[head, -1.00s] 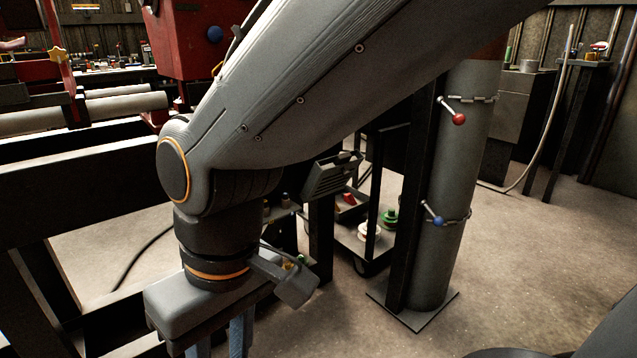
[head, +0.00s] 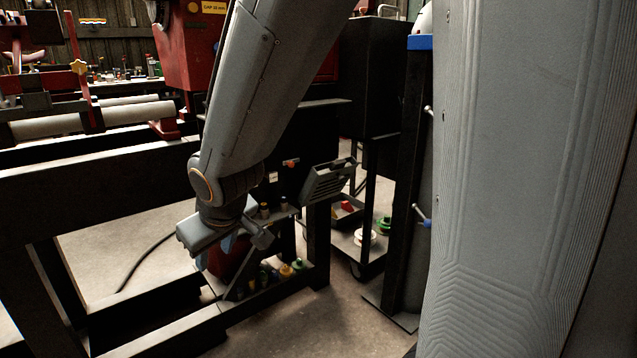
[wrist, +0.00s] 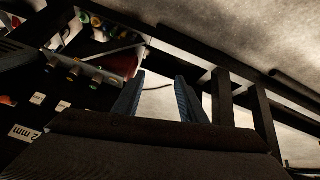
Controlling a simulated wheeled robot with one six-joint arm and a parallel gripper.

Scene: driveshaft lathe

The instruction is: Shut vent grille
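The vent grille (head: 328,181) is a grey slatted flap at the right end of the dark machine front in the head view. It stands tilted out from the front, so it looks open. A grey ribbed edge at the far left of the wrist view may be the same grille (wrist: 14,58). My gripper (head: 214,254) is left of the grille and lower, apart from it. In the wrist view its two blue fingers (wrist: 160,95) stand apart with nothing between them.
A shelf (head: 268,292) with several coloured bottles lies below the grille. A cart (head: 345,243) with a white and a green item stands behind right. A grey cylinder (head: 413,270) stands at right. Dark frame beams (head: 90,205) run along the left. Floor is open in front.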

